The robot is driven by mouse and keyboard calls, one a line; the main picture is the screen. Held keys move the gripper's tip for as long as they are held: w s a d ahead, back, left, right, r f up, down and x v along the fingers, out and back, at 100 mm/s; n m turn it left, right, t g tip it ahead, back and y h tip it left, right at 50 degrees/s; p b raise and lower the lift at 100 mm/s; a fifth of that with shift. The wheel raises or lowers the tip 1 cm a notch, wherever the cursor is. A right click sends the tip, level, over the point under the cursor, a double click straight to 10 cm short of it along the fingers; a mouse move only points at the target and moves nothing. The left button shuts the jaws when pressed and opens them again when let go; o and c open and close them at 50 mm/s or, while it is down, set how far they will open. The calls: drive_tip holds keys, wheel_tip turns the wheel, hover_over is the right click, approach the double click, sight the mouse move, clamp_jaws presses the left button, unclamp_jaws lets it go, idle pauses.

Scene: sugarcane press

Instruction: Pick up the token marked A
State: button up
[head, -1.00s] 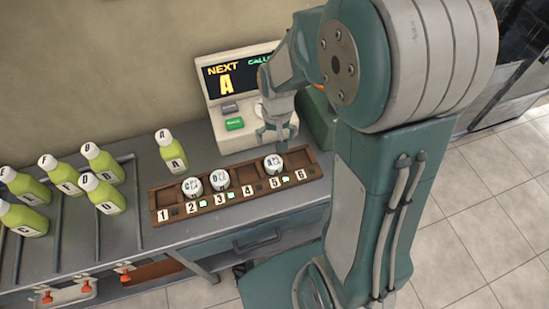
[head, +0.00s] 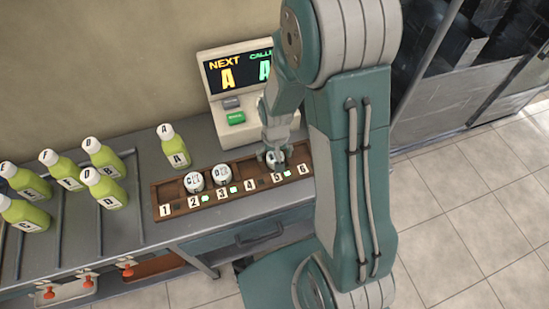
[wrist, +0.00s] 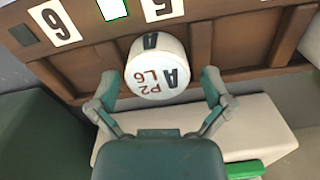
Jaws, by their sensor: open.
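The token marked A (wrist: 157,70) is a white round piece with a black A and red print on top. It sits in slot 5 of the brown wooden rack (head: 160,211). In the head view the token (head: 277,158) is partly hidden by my gripper (head: 276,148). In the wrist view my gripper (wrist: 160,92) is open, with one finger on each side of the token. I cannot tell whether the fingers touch it.
Two other tokens, one marked C (head: 193,182) and one marked D (head: 221,174), sit in slots 2 and 3. The display machine (head: 222,102) stands behind the rack. A juice bottle marked A (head: 173,147) and several others stand to the left.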

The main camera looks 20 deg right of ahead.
drive_tip(key=c, duration=0.8)
drive_tip(key=shift+d, duration=0.1)
drive_tip(key=shift+c, duration=1)
drive_tip(key=shift+r, duration=0.1)
